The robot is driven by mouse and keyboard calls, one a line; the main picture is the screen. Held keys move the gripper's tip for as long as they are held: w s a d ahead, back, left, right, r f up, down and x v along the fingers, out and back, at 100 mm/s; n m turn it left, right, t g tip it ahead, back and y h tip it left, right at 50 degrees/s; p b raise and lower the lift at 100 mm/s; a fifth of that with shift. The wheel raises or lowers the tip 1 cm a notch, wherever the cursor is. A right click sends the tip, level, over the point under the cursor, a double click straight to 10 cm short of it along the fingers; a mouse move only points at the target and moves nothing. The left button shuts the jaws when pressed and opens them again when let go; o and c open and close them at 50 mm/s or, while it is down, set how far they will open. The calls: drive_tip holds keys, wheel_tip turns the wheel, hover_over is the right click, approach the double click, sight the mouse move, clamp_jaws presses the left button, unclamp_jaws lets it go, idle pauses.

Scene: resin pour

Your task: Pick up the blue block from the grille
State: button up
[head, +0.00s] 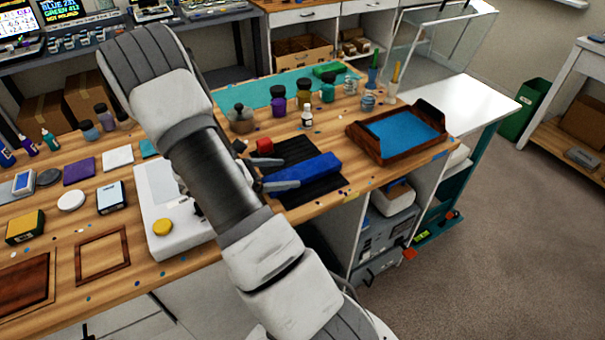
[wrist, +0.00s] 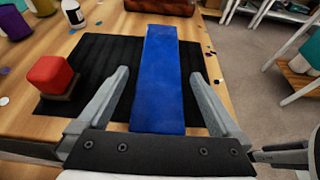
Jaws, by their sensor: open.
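The blue block (head: 304,172) is a long bar lying on the black ribbed grille (head: 318,191) near the table's front edge. In the wrist view the blue block (wrist: 160,82) points away from me, with the dark grille (wrist: 98,65) under it. My gripper (head: 268,174) is open at the block's left end in the head view. In the wrist view the fingers of my gripper (wrist: 158,72) stand on either side of the block's near part, with a gap at each side. The body of my gripper hides the block's near end.
A wooden tray with blue inside (head: 405,130) stands to the right. Several jars, including a purple one (head: 278,101), stand behind. A white scale (head: 165,205) is at the left.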

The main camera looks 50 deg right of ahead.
sight(297, 172)
drive_tip(key=x, duration=0.4)
drive_tip(key=shift+d, duration=0.1)
clamp_jaws()
idle(0.3)
